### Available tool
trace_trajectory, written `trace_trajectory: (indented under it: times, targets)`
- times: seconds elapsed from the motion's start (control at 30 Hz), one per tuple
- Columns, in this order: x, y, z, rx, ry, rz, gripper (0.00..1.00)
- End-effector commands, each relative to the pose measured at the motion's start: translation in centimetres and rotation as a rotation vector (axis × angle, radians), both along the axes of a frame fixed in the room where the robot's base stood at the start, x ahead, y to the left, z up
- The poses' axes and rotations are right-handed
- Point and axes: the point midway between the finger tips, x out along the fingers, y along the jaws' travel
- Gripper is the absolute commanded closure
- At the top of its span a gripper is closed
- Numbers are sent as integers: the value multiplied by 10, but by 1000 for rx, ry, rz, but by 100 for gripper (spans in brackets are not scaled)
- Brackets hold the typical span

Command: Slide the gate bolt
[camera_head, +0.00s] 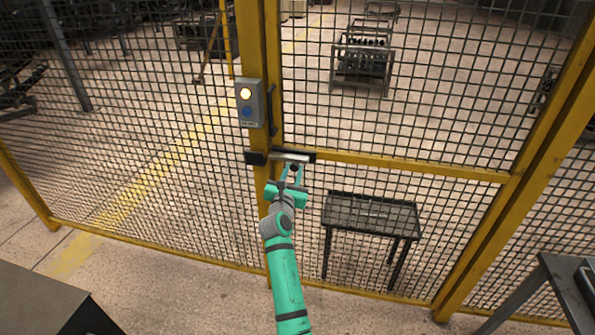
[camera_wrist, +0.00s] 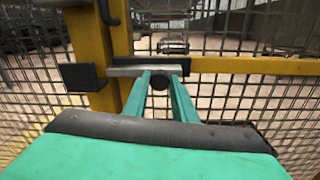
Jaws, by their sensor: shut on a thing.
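The gate bolt (camera_head: 290,156) is a light metal bar lying level in a dark housing on the yellow gate frame. A dark keeper (camera_head: 256,158) sits on the yellow post to its left; it also shows in the wrist view (camera_wrist: 82,76). In the wrist view the bolt (camera_wrist: 145,71) spans above my fingers, its left end close to the keeper. My gripper (camera_head: 292,168) is at the bolt from the front. Its two green fingers are shut on the round dark bolt knob (camera_wrist: 160,79), which shows between the fingertips. The fingers partly hide the knob.
A control box (camera_head: 249,103) with a lit yellow lamp and a blue button is on the post above the bolt. Yellow-framed mesh fencing (camera_head: 420,120) surrounds the gate. A dark table (camera_head: 372,215) stands behind the mesh. Dark furniture stands at both lower corners.

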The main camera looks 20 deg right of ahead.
Motion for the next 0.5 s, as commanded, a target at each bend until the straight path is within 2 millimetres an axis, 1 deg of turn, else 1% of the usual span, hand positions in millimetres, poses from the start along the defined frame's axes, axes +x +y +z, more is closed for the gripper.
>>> trace_trajectory:
  times: [0.2,0.23,0.27,0.3,0.5]
  targets:
    - [0,0,0,1,0,0,100]
    - [0,0,0,1,0,0,68]
    - [0,0,0,1,0,0,61]
    - [0,1,0,1,-1,1,57]
    - [0,2,0,1,-1,2,57]
